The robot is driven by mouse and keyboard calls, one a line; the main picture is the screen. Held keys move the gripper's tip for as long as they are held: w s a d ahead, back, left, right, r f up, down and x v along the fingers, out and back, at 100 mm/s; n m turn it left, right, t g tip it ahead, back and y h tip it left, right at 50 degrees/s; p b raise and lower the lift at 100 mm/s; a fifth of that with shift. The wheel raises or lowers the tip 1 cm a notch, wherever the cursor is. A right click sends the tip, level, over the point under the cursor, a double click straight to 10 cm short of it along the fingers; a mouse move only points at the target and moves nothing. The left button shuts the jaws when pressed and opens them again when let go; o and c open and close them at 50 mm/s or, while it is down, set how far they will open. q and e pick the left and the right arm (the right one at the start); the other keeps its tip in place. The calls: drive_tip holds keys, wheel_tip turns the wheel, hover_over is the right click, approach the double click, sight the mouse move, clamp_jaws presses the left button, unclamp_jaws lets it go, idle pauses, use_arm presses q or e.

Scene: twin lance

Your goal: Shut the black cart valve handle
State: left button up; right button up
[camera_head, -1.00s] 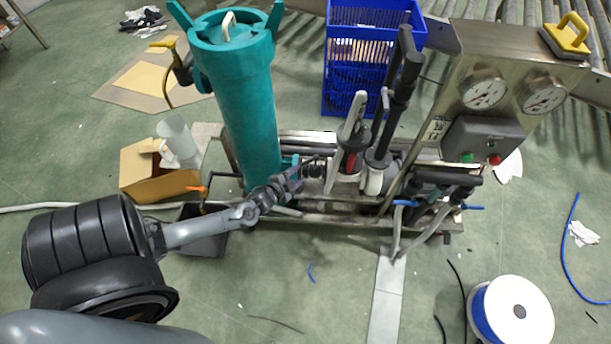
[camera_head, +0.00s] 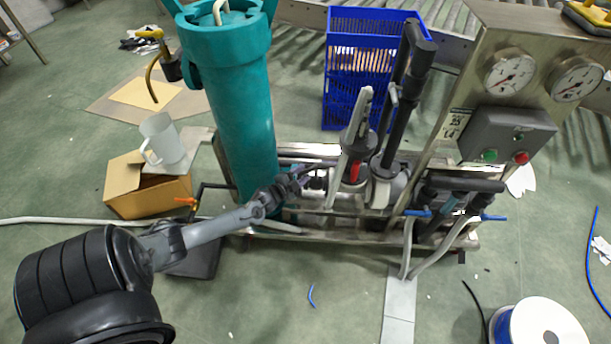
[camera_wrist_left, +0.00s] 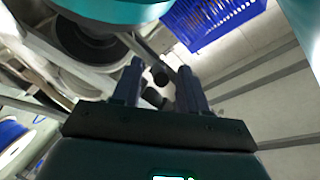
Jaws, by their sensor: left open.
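My left gripper (camera_head: 306,174) reaches from the left to the cart (camera_head: 300,149), just right of the teal cylinder (camera_head: 243,115). In the left wrist view its two fingers (camera_wrist_left: 160,67) are apart. A black rounded part (camera_wrist_left: 160,77), which looks like the black valve handle, shows between the fingers, with another dark part just below it. I cannot tell whether a finger touches it. In the head view the handle is small and partly hidden by the gripper. My right gripper is in neither view.
Right of the gripper stand a grey-and-red lever (camera_head: 354,150) and a tall black lever (camera_head: 405,100). A gauge panel (camera_head: 530,100) rises at the right. A blue crate (camera_head: 370,60) stands behind. A cardboard box (camera_head: 150,195) with a white jug (camera_head: 160,140) lies left.

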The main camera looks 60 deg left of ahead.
sight(305, 171)
use_arm(q)
drive_tip(key=shift+b+x, duration=0.7)
drive_tip(key=shift+x, duration=0.9)
clamp_jaws()
